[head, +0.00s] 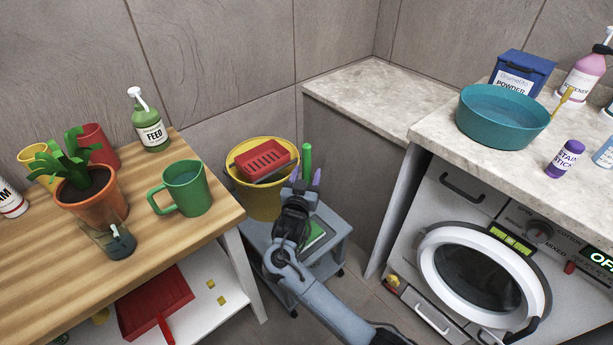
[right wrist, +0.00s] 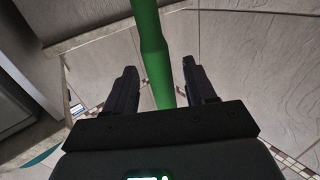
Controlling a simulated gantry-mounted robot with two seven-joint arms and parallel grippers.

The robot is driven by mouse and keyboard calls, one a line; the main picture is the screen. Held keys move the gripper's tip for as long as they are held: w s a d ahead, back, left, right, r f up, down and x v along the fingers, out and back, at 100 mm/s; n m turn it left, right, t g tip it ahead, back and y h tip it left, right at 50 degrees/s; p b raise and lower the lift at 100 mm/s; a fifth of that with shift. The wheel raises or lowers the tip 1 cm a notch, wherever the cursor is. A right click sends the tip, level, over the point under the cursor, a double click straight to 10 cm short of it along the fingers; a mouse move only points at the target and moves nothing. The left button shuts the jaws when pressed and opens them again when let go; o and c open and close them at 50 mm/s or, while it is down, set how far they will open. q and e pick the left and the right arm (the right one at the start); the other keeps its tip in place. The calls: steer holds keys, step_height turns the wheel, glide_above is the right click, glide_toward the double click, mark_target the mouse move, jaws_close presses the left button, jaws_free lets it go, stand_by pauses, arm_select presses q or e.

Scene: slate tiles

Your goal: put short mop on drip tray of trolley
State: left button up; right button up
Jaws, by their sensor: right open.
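The short mop shows as an upright green handle (head: 307,158) beside the yellow bucket; its head is hidden behind my right arm. My right gripper (head: 304,180) is open at the handle. In the right wrist view the green handle (right wrist: 157,50) runs between the two spread fingers (right wrist: 163,85), with gaps on both sides. The grey trolley (head: 335,262) stands low between the counters, partly covered by my arm. I cannot clearly tell its drip tray apart. My left gripper is not in view.
A yellow bucket (head: 258,200) with a red slotted insert (head: 264,158) stands at the trolley. A wooden counter (head: 215,222) with a green jug (head: 184,188) is left. A washing machine (head: 470,270) under a stone counter (head: 440,133) is right.

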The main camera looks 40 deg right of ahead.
steer(key=shift+s+a, duration=0.3)
steer(key=shift+a, duration=0.15)
steer(key=p+v, duration=0.4)
steer(key=v, duration=0.7)
steer(key=s+a+f+n+y, duration=0.5)
steer(key=s+f+n+y, duration=0.2)
steer(key=s+f+y, duration=0.4)
steer(key=s+a+n+g+y, duration=0.3)
steer(key=s+n+g, duration=0.2)
steer(key=s, duration=1.2)
steer(key=shift+s+r+g, duration=0.2)
steer(key=shift+s+g, duration=0.1)
steer(key=shift+g, duration=0.9)
steer(key=shift+r, duration=0.15)
